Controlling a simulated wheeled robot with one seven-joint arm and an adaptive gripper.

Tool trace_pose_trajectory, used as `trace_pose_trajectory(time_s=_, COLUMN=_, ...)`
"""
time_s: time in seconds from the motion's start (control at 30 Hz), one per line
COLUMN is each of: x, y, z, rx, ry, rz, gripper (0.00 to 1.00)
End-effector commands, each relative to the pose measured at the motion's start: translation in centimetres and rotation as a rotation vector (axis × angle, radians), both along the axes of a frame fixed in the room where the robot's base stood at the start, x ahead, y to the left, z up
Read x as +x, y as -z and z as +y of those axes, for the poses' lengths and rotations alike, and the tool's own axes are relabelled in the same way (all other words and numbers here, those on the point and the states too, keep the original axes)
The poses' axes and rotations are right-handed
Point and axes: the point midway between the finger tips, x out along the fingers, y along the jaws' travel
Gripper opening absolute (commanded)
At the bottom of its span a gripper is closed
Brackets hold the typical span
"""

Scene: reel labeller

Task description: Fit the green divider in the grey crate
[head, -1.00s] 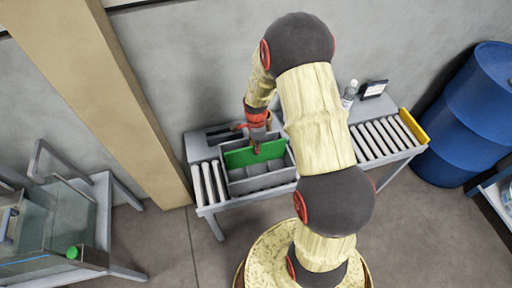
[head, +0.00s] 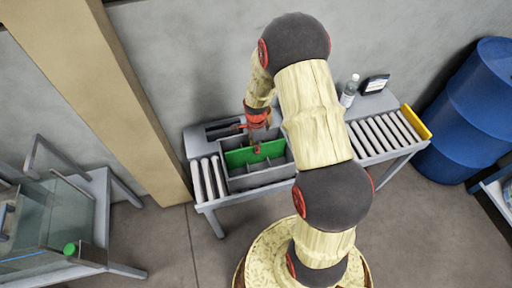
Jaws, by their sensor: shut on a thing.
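The green divider (head: 240,157) is a flat upright panel at the grey crate (head: 259,178). It runs lengthwise across the crate, and its lower part is hidden behind a crate wall or partition. The crate has several compartments and sits on the roller bench. My gripper (head: 257,149) comes down from above and is shut on the divider near its right half. I cannot tell whether the divider's lower edge sits in slots.
White rollers (head: 208,181) lie left of the crate, and more rollers (head: 385,137) lie right, ending at a yellow stop (head: 416,122). A blue barrel (head: 470,110) is far right.

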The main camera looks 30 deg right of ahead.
Motion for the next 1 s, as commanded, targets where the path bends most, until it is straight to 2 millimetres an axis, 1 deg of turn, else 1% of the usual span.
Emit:
trace_pose_trajectory(time_s=0.2, x=0.05, y=-0.04, z=-0.01, rx=0.0, ry=0.0, rz=-0.001, gripper=0.0)
trace_pose_trajectory(time_s=0.23, x=0.05, y=-0.04, z=-0.01, rx=0.0, ry=0.0, rz=-0.001, gripper=0.09)
trace_pose_trajectory(time_s=0.6, x=0.02, y=-0.02, z=-0.01, rx=0.0, ry=0.0, rz=0.0, gripper=0.3)
trace_pose_trajectory(time_s=0.87, x=-0.03, y=0.0, z=0.01, rx=0.0, ry=0.0, rz=0.001, gripper=0.3)
trace_pose_trajectory(time_s=1.0, x=0.05, y=-0.74, z=-0.01, rx=0.0, ry=0.0, rz=-0.001, gripper=0.3)
